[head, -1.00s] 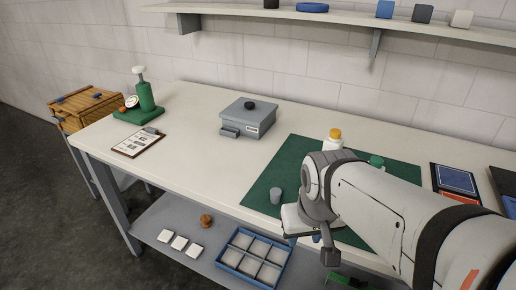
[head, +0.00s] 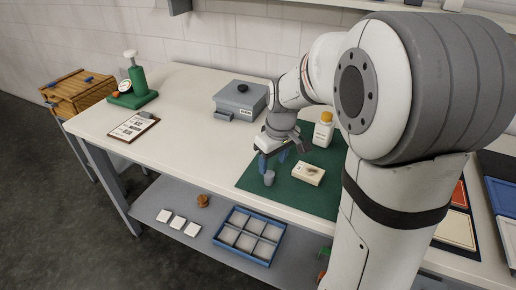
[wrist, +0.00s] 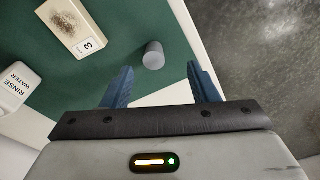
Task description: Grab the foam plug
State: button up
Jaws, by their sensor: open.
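The foam plug, a small grey cylinder (head: 269,178), stands upright near the front left of the green mat (head: 290,196). It also shows in the wrist view (wrist: 154,56), just beyond the fingertips and between their lines. My gripper (head: 273,163) is over the mat, right by the plug, with its blue fingers pointing down. In the wrist view my gripper (wrist: 160,73) is open and nothing is between its fingers. I cannot tell from the head view whether a finger touches the plug.
A cream block labelled 3 (head: 308,173) lies right of the plug. A rinse water bottle (head: 323,130) stands behind it. A grey lidded box (head: 240,101) is at the back. The bench's front edge is close to the plug. My arm hides the mat's right side.

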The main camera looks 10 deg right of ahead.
aim_at(269, 174)
jog(key=shift+w+f+n, duration=0.15)
jog(key=shift+w+f, duration=0.1)
jog(key=shift+w, duration=0.3)
jog(key=shift+w+f+n, duration=0.15)
jog(key=shift+w+f, duration=0.1)
jog(key=shift+w, duration=0.25)
jog(key=f, duration=0.5)
jog(key=f+p, duration=0.1)
jog(key=f, duration=0.1)
jog(key=shift+w+a+f, duration=0.15)
jog(key=shift+w+f, duration=0.2)
jog(key=shift+f, duration=0.05)
jog(key=shift+c, duration=0.2)
jog(key=c, duration=1)
